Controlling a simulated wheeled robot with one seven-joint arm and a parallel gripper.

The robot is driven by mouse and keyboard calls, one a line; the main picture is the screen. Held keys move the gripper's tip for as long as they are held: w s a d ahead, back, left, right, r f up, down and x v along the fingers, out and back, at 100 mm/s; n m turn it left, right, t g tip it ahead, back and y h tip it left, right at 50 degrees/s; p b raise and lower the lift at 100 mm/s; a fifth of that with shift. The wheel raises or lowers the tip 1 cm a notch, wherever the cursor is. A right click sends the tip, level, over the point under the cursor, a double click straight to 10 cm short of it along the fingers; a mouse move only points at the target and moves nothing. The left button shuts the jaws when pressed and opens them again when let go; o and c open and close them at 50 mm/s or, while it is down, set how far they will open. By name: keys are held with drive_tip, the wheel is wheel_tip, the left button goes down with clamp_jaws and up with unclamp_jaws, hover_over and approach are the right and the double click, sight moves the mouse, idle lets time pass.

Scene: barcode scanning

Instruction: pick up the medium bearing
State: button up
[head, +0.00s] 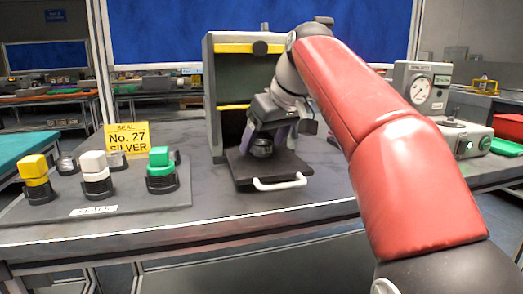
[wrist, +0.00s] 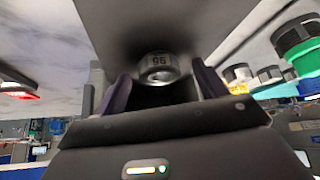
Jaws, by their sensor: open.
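A dark round metal part that looks like the bearing (head: 262,147) sits on the black pull-out tray (head: 240,172) of the grey cabinet. In the wrist view the bearing (wrist: 159,61) shows a light face with small dark marks that I cannot read for certain. My gripper (head: 266,138) reaches down over the tray from the right. Its purple fingers are apart, one on each side of the bearing; they also frame it in the wrist view (wrist: 162,82). I cannot tell whether either finger touches it. The fingers hide part of the bearing.
The tray has a white front handle (head: 280,183). The cabinet (head: 229,95) stands close behind my gripper. At left are yellow (head: 35,167), white (head: 94,162) and green (head: 159,157) seals and a yellow sign (head: 127,138). A dial gauge device (head: 422,88) is at right.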

drive_tip(key=c, duration=1.2)
drive_tip(key=shift+o, duration=0.2)
drive_tip(key=shift+r, duration=0.1)
